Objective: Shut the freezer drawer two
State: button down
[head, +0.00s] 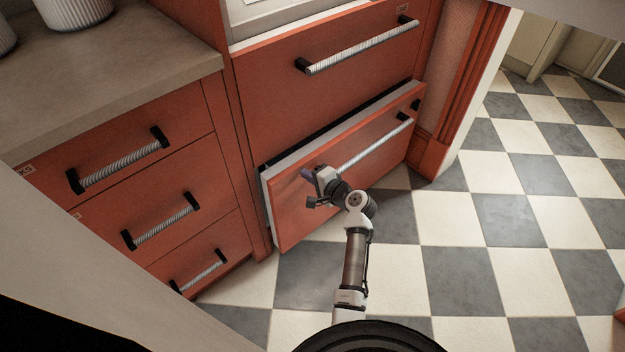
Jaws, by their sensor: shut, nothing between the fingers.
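The lower orange drawer (301,204) of the freezer cabinet stands slightly open, its white inner rim and a dark gap showing along the top. I cannot read a number on it. Its silver ribbed handle (374,146) runs along the upper front, partly behind my arm at its left end. My gripper (309,187) is shut and empty, close to the upper left part of this drawer's front; I cannot tell whether it touches. The upper orange drawer (335,88) of the same cabinet looks shut.
Several shut orange drawers (150,205) with ribbed handles are at the left, under a grey counter (120,75) holding white canisters (75,14). An orange door frame (462,90) stands right of the freezer. The checkered floor (500,230) is clear at the right.

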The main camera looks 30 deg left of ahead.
aim_at(291, 160)
jog(key=w+a, duration=0.1)
jog(key=a, duration=0.1)
jog(key=a+b, duration=0.1)
jog(key=a, duration=0.2)
jog(key=w+a+b, duration=0.1)
jog(key=a, duration=0.1)
jog(key=shift+w+a, duration=0.25)
jog(key=shift+w, duration=0.05)
jog(key=shift+w+r, duration=0.1)
jog(key=shift+r, duration=0.1)
jog(key=shift+a, duration=0.15)
